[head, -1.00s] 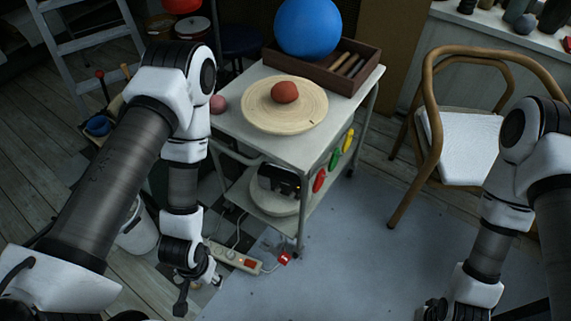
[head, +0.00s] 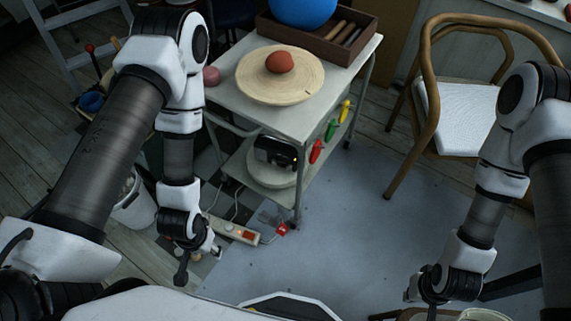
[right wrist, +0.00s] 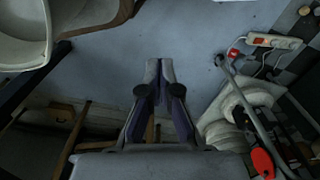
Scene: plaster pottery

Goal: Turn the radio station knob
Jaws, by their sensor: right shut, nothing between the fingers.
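A small black box with a tiny orange light (head: 276,152), which looks like the radio, stands on a pale round disc (head: 268,176) on the cart's lower shelf. Its knob is too small to make out. My left gripper (head: 193,258) hangs low in front of and left of the cart, apart from the box; its fingers are too small to judge. My right gripper (head: 424,292) is low at the right, well away from the cart. In the right wrist view its fingers (right wrist: 160,75) are together with nothing between them.
The cart (head: 300,115) carries a wheel disc with a red-brown lump (head: 280,62) and a wooden tray (head: 345,40). Coloured handles hang on its side. A power strip (head: 235,229) lies on the floor by the cart. A chair (head: 455,110) stands right. Floor between is clear.

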